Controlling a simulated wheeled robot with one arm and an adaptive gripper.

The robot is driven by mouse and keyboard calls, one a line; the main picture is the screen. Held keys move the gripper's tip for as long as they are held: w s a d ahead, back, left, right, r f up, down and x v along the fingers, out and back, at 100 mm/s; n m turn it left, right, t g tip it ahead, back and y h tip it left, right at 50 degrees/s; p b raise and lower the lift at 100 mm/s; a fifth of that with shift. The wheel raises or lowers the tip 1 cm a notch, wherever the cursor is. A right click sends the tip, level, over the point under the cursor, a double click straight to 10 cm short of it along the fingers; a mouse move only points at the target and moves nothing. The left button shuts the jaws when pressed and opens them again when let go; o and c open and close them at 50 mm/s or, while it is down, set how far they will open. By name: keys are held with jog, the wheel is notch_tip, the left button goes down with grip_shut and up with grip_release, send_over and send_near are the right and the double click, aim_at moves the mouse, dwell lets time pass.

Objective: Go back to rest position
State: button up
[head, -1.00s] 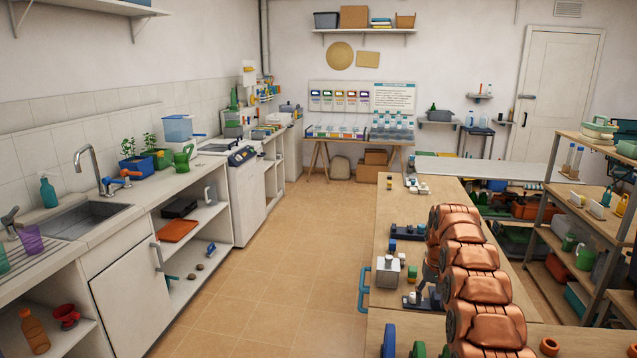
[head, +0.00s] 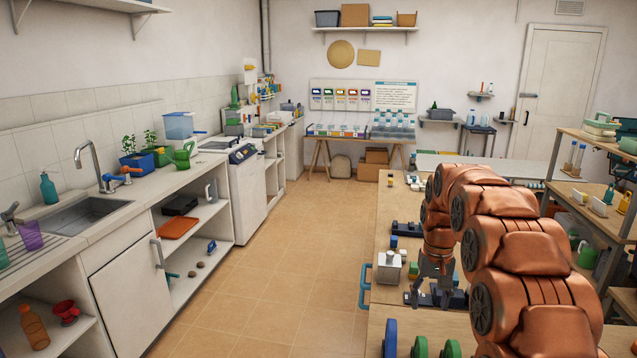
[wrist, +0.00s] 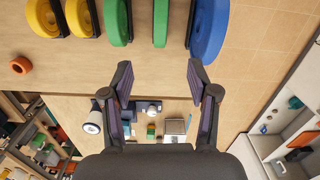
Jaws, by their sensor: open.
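My gripper (head: 434,288) shows in the head view at the end of my copper-coloured arm, pointing down over the wooden workbench (head: 385,215). In the wrist view my gripper (wrist: 158,80) has its two dark fingers spread wide apart with nothing between them. A dark block holder (head: 420,299) lies below the fingers. My arm hides much of the bench's right side.
Blue (head: 390,338) and green (head: 420,347) discs stand at the bench's near edge. In the wrist view, yellow discs (wrist: 82,18) stand in the same row. A blue handle (head: 364,287) sticks out from the bench's left side. Shelving (head: 565,205) stands at right. The tiled aisle (head: 285,270) is clear.

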jog(key=s+a+r+b, duration=0.1)
jog(key=s+a, duration=0.2)
jog(key=s, duration=0.8)
jog(key=s+a+r+b, duration=0.1)
jog(key=s+a+r, duration=0.15)
jog(key=s, duration=0.75)
jog(key=s+a+f, duration=0.1)
jog(key=s+f, duration=0.2)
jog(key=s, duration=0.7)
jog(key=s+a+f+n+g+b, duration=0.1)
jog(key=s+f, duration=0.2)
jog(key=s, duration=0.7)
jog(key=shift+s+f, duration=0.35)
jog(key=shift+s, duration=0.05)
